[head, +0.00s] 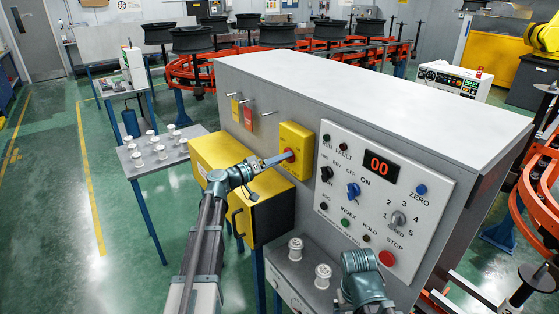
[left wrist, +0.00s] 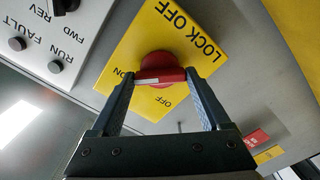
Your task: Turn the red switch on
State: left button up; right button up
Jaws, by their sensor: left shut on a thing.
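The red switch (head: 289,155) is a rotary handle on a yellow plate (head: 297,137) on the grey cabinet's side. In the left wrist view the red handle (left wrist: 160,72) lies level across the picture on the yellow plate (left wrist: 205,25), marked LOCK OFF, ON and OFF. The white mark on the handle is at its left end, near the word ON. My left gripper (head: 280,158) is shut on the handle; in the left wrist view its fingers (left wrist: 160,80) press on the handle's two ends. My right wrist shows low in the head view, but its fingers do not.
A white control panel (head: 430,190) with a lit red 00 display (head: 380,166) is right of the switch. A yellow box (head: 215,150) is below left. White spools (head: 295,249) stand on a shelf below. A grey table (head: 140,172) holds several more.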

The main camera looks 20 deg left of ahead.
pick_arm(q)
jog(key=shift+f, duration=0.1)
jog(key=o, duration=1.2)
jog(key=v, duration=1.4)
jog(key=shift+w+d, duration=0.1)
jog(key=x, duration=1.3)
jog(key=shift+w+d, duration=0.25)
jog(key=shift+w, duration=0.05)
jog(key=shift+s+a, duration=0.1)
